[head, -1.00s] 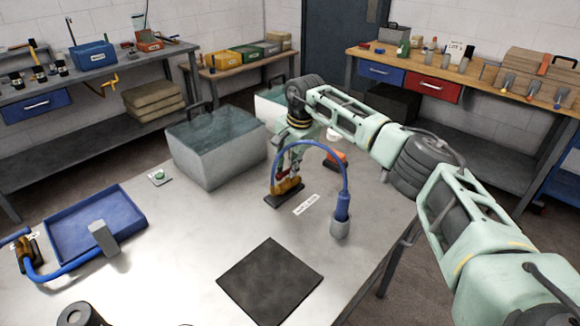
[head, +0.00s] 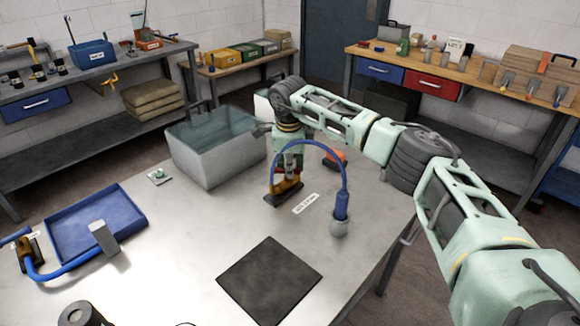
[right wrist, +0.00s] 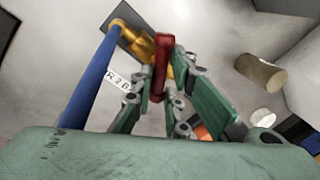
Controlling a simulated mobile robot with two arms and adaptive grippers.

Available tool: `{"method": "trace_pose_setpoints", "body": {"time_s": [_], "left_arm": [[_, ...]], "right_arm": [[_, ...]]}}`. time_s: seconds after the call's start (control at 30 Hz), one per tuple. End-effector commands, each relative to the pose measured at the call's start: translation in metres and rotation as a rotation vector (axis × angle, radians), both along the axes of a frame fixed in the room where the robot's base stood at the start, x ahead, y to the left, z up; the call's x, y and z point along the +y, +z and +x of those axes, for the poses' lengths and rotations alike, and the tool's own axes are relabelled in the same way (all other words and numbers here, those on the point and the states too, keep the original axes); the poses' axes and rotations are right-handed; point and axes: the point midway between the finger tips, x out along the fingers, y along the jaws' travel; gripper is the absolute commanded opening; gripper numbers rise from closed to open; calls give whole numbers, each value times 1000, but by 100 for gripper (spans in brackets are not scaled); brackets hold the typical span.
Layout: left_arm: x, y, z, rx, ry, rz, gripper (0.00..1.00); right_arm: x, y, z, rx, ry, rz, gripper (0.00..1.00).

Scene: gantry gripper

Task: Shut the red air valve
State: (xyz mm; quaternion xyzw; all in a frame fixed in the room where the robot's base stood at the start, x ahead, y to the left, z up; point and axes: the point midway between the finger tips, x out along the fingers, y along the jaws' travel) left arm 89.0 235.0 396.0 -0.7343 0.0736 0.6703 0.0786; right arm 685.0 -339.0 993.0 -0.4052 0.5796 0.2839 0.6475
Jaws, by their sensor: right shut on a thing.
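The valve's red lever (right wrist: 160,62) stands up between the fingers of my right gripper (right wrist: 158,95) in the right wrist view. The gripper is shut on it. The brass valve body (right wrist: 133,40) sits on a dark base plate below the lever. In the head view the brass body (head: 287,188) shows under my right gripper (head: 289,172), which points down; the lever is mostly hidden there. My left gripper is not in view.
A label (head: 305,203) lies beside the valve. A water tank (head: 215,150) stands left of my right gripper. A black mat (head: 269,281) lies in front. A blue tray (head: 75,225) and a second brass valve (head: 30,252) are at the left.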

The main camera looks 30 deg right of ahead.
Motion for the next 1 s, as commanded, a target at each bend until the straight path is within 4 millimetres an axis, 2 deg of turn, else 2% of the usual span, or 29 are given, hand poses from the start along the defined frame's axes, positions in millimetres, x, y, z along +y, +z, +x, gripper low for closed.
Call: {"method": "trace_pose_setpoints", "body": {"time_s": [0.5, 0.7, 1.0], "left_arm": [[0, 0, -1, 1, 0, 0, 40], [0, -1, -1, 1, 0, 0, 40], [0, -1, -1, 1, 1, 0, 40]], "right_arm": [[7, -3, -3, 9, -460, 0, 0], [8, -3, -3, 9, -585, 0, 0], [9, -3, -3, 10, -684, 1, 0]]}}
